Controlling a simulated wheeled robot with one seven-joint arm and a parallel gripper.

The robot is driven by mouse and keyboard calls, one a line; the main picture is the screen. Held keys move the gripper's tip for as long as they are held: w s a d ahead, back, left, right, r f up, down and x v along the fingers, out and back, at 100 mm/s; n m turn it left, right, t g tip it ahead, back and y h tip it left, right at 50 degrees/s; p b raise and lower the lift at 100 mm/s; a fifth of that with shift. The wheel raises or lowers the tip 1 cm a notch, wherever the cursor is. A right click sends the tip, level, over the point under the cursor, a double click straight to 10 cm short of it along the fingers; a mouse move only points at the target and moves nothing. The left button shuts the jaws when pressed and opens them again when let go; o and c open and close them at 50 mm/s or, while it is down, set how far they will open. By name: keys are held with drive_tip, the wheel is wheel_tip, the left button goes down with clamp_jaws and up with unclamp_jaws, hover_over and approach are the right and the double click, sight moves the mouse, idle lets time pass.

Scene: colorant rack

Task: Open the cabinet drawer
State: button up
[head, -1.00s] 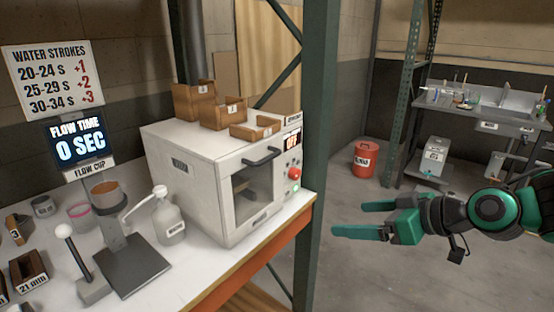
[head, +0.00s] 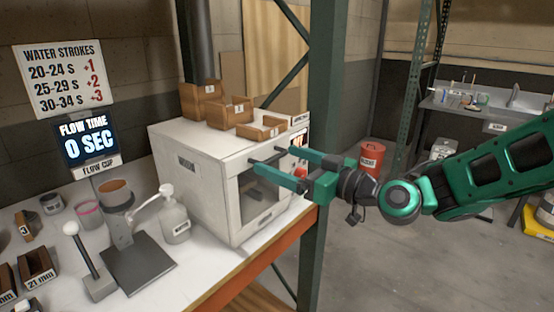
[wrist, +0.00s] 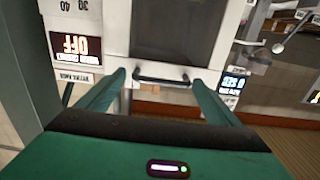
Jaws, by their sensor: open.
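The white boxy cabinet (head: 195,177) stands on the bench, with a dark window in its front door (head: 262,203). Its black bar handle (wrist: 161,75) lies across the space between my fingertips in the wrist view. My gripper (head: 270,160) is open, its two green fingers reaching to the cabinet's front at handle height. In the head view the fingers cover part of the handle and the front panel. No contact with the handle can be made out. The door looks shut.
Wooden bins (head: 229,112) sit on top of the cabinet. A red knob (head: 301,172) is partly hidden behind my gripper. A green rack post (head: 335,120) stands close to the right. A pump bottle (head: 174,217) and flow cup stand are at the left.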

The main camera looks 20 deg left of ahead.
drive_tip(key=shift+x, duration=1.25)
drive_tip(key=shift+c, duration=0.6)
